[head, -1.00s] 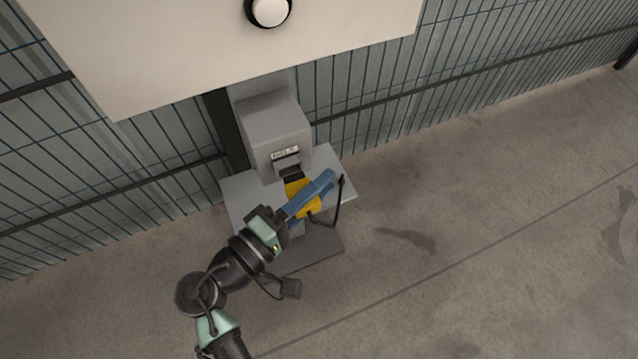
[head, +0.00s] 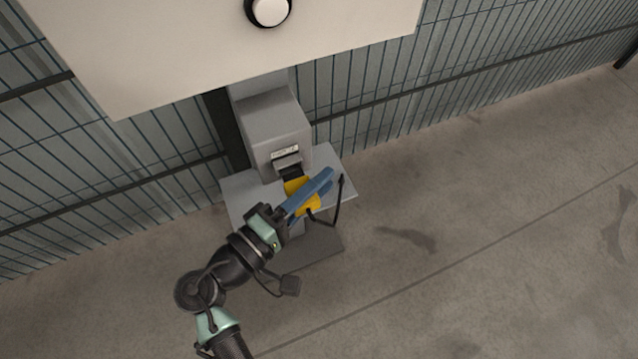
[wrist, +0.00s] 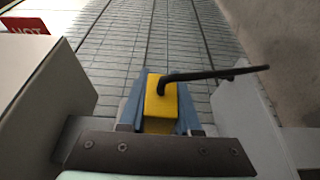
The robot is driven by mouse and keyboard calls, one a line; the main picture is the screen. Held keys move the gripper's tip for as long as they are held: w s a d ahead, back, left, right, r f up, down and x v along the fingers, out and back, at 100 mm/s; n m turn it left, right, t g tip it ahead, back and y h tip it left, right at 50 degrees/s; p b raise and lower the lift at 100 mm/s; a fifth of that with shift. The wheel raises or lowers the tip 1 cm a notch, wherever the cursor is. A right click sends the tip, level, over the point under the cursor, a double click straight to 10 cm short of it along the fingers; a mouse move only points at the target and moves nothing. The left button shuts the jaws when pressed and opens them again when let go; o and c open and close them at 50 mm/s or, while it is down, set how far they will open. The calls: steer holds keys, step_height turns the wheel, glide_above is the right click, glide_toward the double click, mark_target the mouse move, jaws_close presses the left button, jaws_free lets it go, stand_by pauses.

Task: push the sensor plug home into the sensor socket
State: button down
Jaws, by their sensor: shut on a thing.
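The sensor plug has a yellow body (head: 304,203) and a black nose (head: 291,172). My gripper (head: 325,180) has long blue fingers, shut on the yellow body from below left in the head view. The plug also shows between the blue fingers in the wrist view (wrist: 160,105), with its black cable leaving the near end. The sensor socket (head: 286,158) is on the front of a grey box, under a small label. The black nose points up at the socket, right below its metal edge. I cannot tell whether the nose is inside it.
The grey box (head: 275,122) stands above a grey shelf plate (head: 240,192). A large pale panel with a round white button (head: 270,10) overhangs at the top. A wire fence (head: 400,110) runs behind. The plug's cable (head: 338,205) loops at the right. The floor at right is clear.

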steer(key=shift+w+a+b, duration=0.2)
steer(key=shift+w+b, duration=0.05)
steer(key=shift+w, duration=0.35)
steer(key=shift+w+a+b, duration=0.2)
steer(key=shift+w, duration=0.4)
steer(key=c, duration=0.5)
jaws_free()
steer(key=p+v, duration=0.2)
steer(key=v, duration=1.1)
steer(key=shift+p, duration=0.35)
